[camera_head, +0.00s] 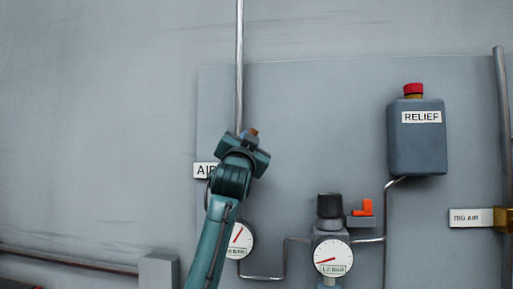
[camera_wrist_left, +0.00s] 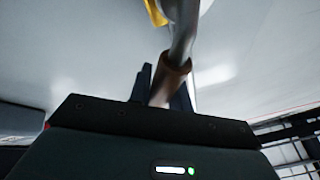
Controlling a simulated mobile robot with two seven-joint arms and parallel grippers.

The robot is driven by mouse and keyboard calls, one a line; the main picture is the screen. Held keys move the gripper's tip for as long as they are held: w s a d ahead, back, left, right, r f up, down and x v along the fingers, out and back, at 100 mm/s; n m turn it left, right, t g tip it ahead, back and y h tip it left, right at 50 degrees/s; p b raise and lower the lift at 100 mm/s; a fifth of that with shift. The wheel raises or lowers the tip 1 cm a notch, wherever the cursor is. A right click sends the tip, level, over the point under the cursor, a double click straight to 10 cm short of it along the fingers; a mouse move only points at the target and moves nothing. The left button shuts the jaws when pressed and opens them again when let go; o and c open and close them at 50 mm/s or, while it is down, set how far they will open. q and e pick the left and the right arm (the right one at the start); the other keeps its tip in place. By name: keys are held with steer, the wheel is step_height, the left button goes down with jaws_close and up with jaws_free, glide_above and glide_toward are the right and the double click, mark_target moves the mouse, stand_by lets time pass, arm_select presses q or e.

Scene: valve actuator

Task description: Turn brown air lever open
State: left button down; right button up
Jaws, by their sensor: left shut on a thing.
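The brown air lever (camera_wrist_left: 170,80) shows in the left wrist view as a brown sleeve on a grey metal rod. My left gripper (camera_wrist_left: 160,92) is shut on the brown sleeve. In the head view my left gripper (camera_head: 250,142) is at the vertical pipe, next to the AIR label (camera_head: 204,170), which it partly covers. A small brown bit of the lever (camera_head: 253,131) shows at the gripper's top. The rest of the lever and its valve body are hidden behind my gripper in the head view. My right gripper is in neither view.
A gauge (camera_head: 239,240) sits just below my left wrist. A second gauge (camera_head: 332,257), an orange lever (camera_head: 363,208) and a grey RELIEF tank (camera_head: 417,140) with a red cap are to the right. A RIG AIR label (camera_head: 471,217) is at the far right. The upper left wall is clear.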

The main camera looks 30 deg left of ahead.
arm_select(q)
steer(key=shift+s+a+r+n+g+y+p, duration=0.15)
steer(key=shift+a+n+g+y, duration=0.45)
steer(key=shift+n, duration=0.75)
steer(key=shift+s+a+r+n+g+y+p, duration=0.2)
steer(key=shift+a+n+y, duration=0.45)
steer(key=shift+n, duration=0.65)
steer(key=shift+s+a+r+n+g+y+p, duration=0.15)
steer(key=shift+a+n+g+y, duration=0.3)
steer(key=shift+n+y, duration=0.65)
steer(key=shift+a+f+n, duration=0.1)
steer(key=shift+n, duration=0.35)
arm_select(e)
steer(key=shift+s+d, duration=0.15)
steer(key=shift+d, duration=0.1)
arm_select(q)
steer(key=c, duration=1.5)
jaws_free()
steer(key=shift+o, duration=1)
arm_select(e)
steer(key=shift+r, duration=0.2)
